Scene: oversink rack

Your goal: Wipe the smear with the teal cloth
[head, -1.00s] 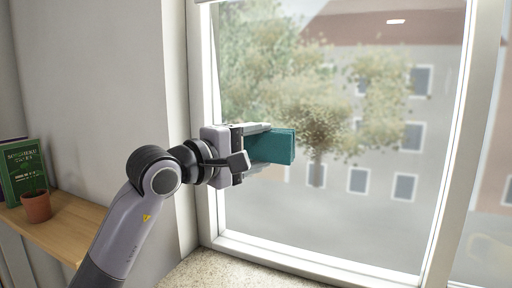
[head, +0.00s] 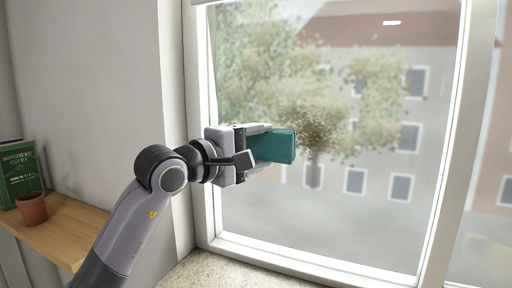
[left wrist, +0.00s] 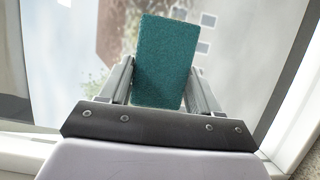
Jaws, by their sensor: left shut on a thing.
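The teal cloth (head: 274,147) is a folded, flat block in front of the window glass (head: 300,205). My left gripper (head: 262,150) is shut on it, and the cloth sticks out past the fingers. In the left wrist view the cloth (left wrist: 166,62) stands upright between the two fingers (left wrist: 162,85). I cannot tell whether it touches the glass. A brownish speckled patch (head: 318,124) shows on the pane just right of the cloth; I cannot tell if it is the smear or the tree behind. My right gripper is not in view.
A white frame (head: 452,150) borders the pane, with a speckled sill (head: 225,272) below. At the left, a wooden shelf (head: 68,228) holds a terracotta pot (head: 32,209) and green books (head: 20,172). The glass right of the cloth is clear of objects.

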